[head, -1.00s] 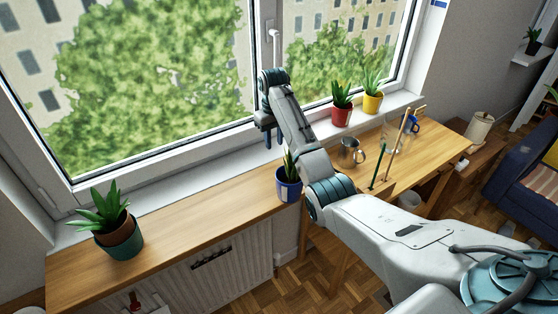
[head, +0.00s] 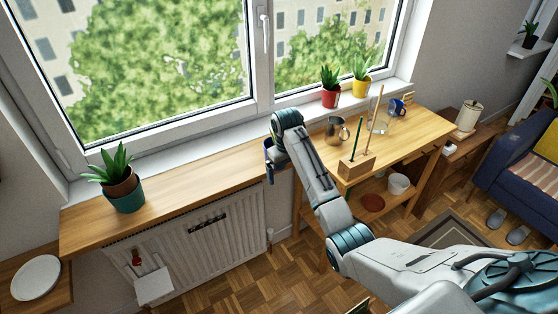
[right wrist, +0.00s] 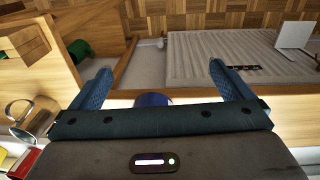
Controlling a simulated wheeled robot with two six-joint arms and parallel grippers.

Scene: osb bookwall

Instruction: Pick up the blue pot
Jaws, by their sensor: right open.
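The blue pot (right wrist: 153,100) shows in the right wrist view as a small dark blue patch between my fingers, mostly hidden by the gripper body. In the head view my right gripper and wrist cover nearly all of it, at the right part of the wooden window shelf. My right gripper (right wrist: 160,68) is open, one finger on each side of the pot, with a visible gap on both sides. In the head view the right gripper (head: 271,164) is down at the shelf. The left gripper is out of view.
A teal pot (head: 127,199) with a plant stands on the shelf's left. Red (head: 330,98) and yellow (head: 362,87) pots stand on the sill. A metal mug (head: 336,130) and a wooden stick holder (head: 356,165) stand on the desk. A radiator (head: 195,245) is below.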

